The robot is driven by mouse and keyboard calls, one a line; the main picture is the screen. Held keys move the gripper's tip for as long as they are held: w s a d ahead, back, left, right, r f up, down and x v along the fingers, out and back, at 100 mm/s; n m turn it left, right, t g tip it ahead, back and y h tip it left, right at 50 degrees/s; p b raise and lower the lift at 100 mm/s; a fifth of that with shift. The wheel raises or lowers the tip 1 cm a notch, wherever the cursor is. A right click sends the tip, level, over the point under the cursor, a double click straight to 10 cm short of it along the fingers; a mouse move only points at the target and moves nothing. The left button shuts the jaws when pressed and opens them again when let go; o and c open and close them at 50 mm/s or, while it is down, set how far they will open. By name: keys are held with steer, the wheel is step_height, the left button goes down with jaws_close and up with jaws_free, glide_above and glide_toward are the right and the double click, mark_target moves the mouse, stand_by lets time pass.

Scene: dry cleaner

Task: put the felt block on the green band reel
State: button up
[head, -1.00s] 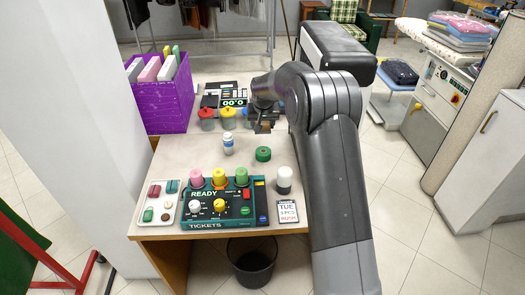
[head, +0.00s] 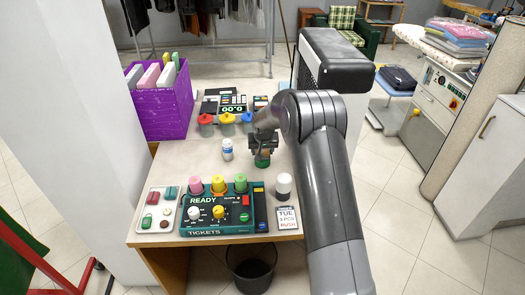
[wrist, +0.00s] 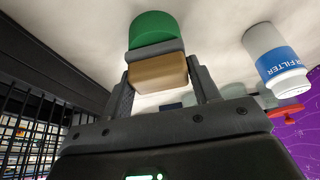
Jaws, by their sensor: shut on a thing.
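My gripper (wrist: 160,85) is shut on the felt block (wrist: 158,73), a tan block with a dark grey layer on its far side. The green band reel (wrist: 152,28) shows just beyond the grey layer in the wrist view, lined up with the block. In the head view my gripper (head: 263,146) is directly over the reel (head: 262,162), which stands on the counter and is partly covered by the gripper. I cannot tell whether the block touches the reel or is slightly above it.
A white bottle with a blue label (head: 227,149) stands just left of the reel. Jars with red, yellow and blue lids (head: 227,119) stand behind. The ticket panel (head: 217,210), a small tray (head: 158,211) and a white-topped cylinder (head: 283,187) are in front. A purple bin (head: 160,103) is back left.

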steer(key=shift+f, duration=0.15)
steer(key=o, duration=1)
steer(key=s+d+f+v, duration=0.1)
steer(key=s+d+v, duration=0.1)
steer(key=v, duration=1.1)
steer(key=s+d+f+v, duration=0.1)
steer(key=s+v, duration=0.1)
steer(key=v, duration=1)
steer(key=s+d+r, duration=0.3)
steer(key=s+r, duration=0.4)
steer(key=s, duration=0.5)
steer(key=shift+t, duration=0.5)
steer(key=s, duration=0.8)
steer(key=s+d, duration=0.1)
steer(key=s, duration=0.7)
steer(key=s+d+f, duration=0.1)
steer(key=s, duration=0.7)
steer(key=shift+s+d, duration=0.15)
steer(key=shift+d, duration=0.1)
